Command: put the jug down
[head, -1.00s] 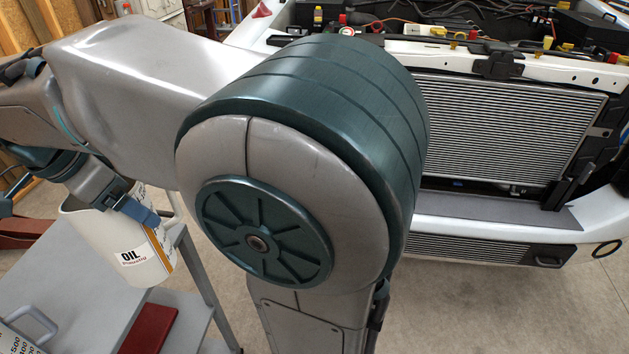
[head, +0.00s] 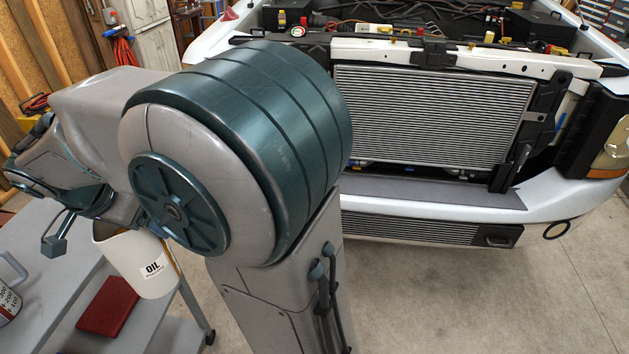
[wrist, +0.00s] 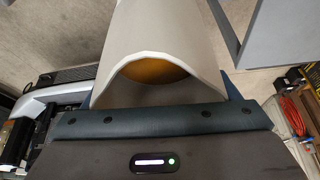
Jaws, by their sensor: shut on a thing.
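The jug (head: 138,264) is cream-white with an "OIL" label and hangs at the left of the head view, overlapping the right edge of the grey cart (head: 45,238). It looks slightly tilted, and I cannot tell whether its base touches anything. In the wrist view the open mouth of the jug (wrist: 165,38) faces my camera, with amber showing inside. My gripper (wrist: 155,118) is shut on the jug at its rim side. In the head view my own arm hides part of the gripper and the jug's top.
A dark red flat object (head: 108,306) lies on the cart. Another marked container (head: 8,303) with a handle is cut off at the left edge. The white pickup (head: 430,220) with its exposed radiator (head: 432,120) fills the right. Bare concrete floor (head: 480,310) lies in front of it.

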